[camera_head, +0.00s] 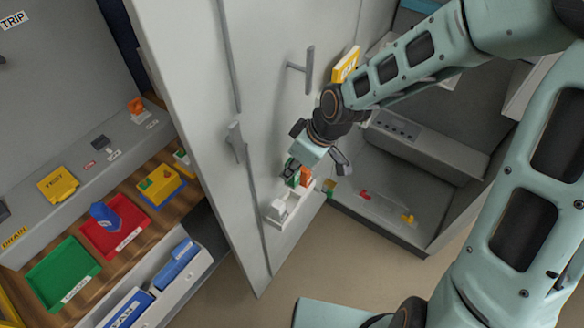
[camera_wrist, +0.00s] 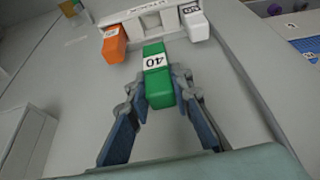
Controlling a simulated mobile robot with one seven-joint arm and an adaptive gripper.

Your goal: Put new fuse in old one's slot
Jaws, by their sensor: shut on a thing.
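My gripper (camera_wrist: 160,92) is shut on a green fuse (camera_wrist: 157,76) marked 40, its fingers on both sides of it. In the head view my gripper (camera_head: 298,166) is close to the grey door, and the green fuse shows only in part. A white fuse holder (camera_head: 275,213) is mounted low on the door; it also shows in the wrist view (camera_wrist: 146,16). An orange fuse (camera_wrist: 113,46) sits at its left and a white fuse (camera_wrist: 195,24) at its right. The middle of the holder, between them, has no fuse. The green fuse is just in front of this gap, apparently apart from the holder.
The grey door (camera_head: 190,80) stands open with handles. At left are a green tray (camera_head: 62,275), a red tray (camera_head: 120,232) holding a blue piece, and a yellow TEST block (camera_head: 58,184). Another grey box (camera_head: 385,205) with small coloured pieces stands behind my gripper at right.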

